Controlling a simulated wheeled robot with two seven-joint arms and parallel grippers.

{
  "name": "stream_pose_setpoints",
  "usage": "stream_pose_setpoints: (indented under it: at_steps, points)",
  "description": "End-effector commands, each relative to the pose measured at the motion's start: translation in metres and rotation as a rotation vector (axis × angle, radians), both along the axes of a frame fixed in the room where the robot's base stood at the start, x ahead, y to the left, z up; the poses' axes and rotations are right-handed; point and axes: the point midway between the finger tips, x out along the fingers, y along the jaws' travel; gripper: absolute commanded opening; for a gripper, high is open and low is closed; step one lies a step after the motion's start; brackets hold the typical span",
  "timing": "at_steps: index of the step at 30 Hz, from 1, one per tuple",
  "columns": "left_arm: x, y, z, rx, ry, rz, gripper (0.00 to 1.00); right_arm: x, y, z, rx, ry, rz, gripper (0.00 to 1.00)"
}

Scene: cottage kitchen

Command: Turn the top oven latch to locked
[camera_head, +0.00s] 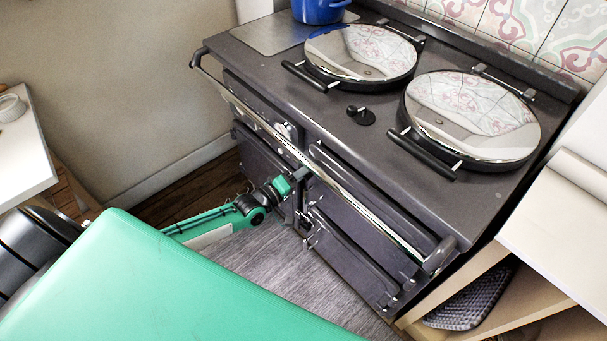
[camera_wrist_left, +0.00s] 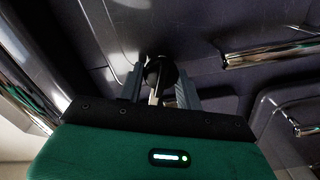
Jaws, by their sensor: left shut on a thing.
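The dark cast-iron range cooker (camera_head: 345,115) stands against the wall with its front doors facing me. My left gripper (camera_head: 301,174) is at the cooker's front, just below the chrome rail, beside the upper right oven door (camera_head: 355,208). In the left wrist view, the two grey fingers of my left gripper (camera_wrist_left: 158,88) are shut on a small latch with a dark round end (camera_wrist_left: 160,68), at the door front. The latch is hidden behind the gripper in the head view. Its exact angle is hard to tell. My right gripper is not in view.
The chrome rail (camera_head: 335,185) runs across the cooker's front, close above my left gripper. Other metal door fittings (camera_head: 308,226) sit just below it. A wooden shelf unit (camera_head: 525,300) stands at the right, and a white table (camera_head: 22,150) at the left. Grey floor (camera_head: 270,275) is clear in front.

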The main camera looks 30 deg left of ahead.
Motion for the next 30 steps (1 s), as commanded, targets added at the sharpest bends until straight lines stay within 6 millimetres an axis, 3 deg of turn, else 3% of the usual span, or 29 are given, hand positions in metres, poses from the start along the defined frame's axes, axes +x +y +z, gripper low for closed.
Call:
stream_pose_setpoints:
  at_steps: [12, 30]
  points:
    - [0.001, 0.001, -0.003, -0.278, 0.116, 0.000, 0.00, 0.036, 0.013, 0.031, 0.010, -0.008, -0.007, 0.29]
    - [0.000, 0.001, -0.002, -0.380, 0.158, 0.001, 0.00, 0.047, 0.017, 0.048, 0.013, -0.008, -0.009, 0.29]
